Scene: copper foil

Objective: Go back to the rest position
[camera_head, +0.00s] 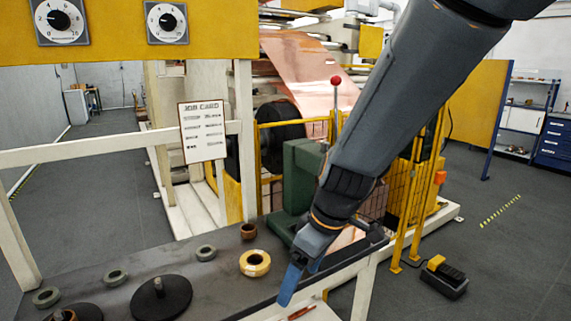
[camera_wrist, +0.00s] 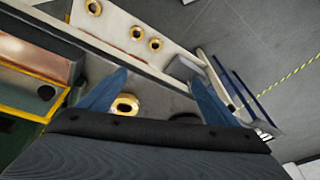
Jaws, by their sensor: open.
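My gripper (camera_head: 298,278) hangs over the front right edge of the dark bench top (camera_head: 222,270), with its blue fingers pointing down. In the wrist view my gripper (camera_wrist: 165,95) shows its two blue fingers spread wide apart, with nothing held between them. A yellow ring (camera_head: 255,263) lies on the bench to the left of the fingers in the head view. My grey arm reaches down from the top right of the head view.
Grey-green rings (camera_head: 116,277), a brown ring (camera_head: 248,231) and a dark disc (camera_head: 161,298) lie on the bench. A green block-shaped machine part (camera_head: 298,180) stands close left of my arm. Yellow fencing (camera_head: 405,195) stands behind it. A pedal (camera_head: 444,277) sits on the floor at right.

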